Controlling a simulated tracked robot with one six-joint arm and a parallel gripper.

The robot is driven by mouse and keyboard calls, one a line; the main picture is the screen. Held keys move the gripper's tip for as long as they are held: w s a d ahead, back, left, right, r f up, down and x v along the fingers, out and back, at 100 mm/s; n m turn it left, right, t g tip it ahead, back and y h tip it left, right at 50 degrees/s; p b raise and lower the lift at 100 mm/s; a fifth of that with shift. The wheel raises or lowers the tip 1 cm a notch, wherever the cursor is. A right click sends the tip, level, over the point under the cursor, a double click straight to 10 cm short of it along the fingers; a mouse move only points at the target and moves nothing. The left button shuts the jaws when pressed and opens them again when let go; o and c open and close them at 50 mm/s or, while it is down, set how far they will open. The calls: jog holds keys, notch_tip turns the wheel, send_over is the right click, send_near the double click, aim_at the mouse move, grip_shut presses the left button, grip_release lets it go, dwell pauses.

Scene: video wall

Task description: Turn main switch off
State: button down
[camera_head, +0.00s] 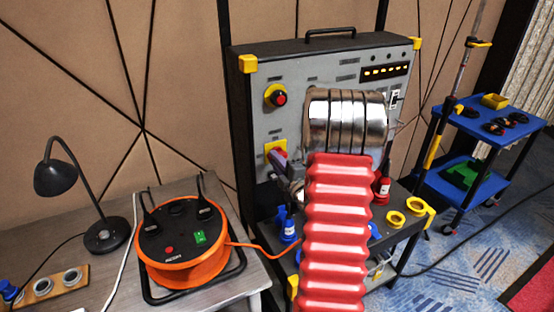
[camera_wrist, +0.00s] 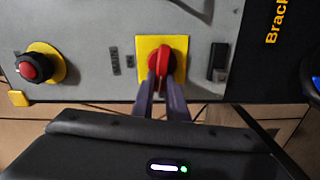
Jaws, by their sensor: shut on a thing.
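The main switch is a red rotary handle (camera_wrist: 160,55) on a square yellow plate (camera_wrist: 142,45), fixed to a grey panel (camera_wrist: 100,20). In the wrist view the handle's long side runs up and down the picture. My gripper (camera_wrist: 161,78) has its two dark fingers on either side of the handle's lower end and is shut on it. In the head view the yellow plate (camera_head: 274,147) shows at the panel's left, below the red button. My gripper (camera_head: 279,163) is at it there, and my arm hides much of this area.
A red push button on a yellow base (camera_head: 276,97) sits above the switch in the head view. Bottles (camera_head: 288,230) and yellow rings (camera_head: 415,206) stand on the panel's lower shelf. An orange cable reel (camera_head: 184,262) and black lamp (camera_head: 104,236) are on the left table.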

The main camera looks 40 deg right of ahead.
jog(key=shift+a+f+n, duration=0.15)
jog(key=shift+f+n, duration=0.2)
jog(key=shift+n, duration=0.45)
jog(key=shift+f, duration=0.1)
jog(key=c, duration=1.7)
grip_release()
jog(key=shift+c, duration=0.2)
jog(key=shift+s, duration=0.1)
jog(key=v, duration=1.3)
jog(key=shift+s, duration=0.3)
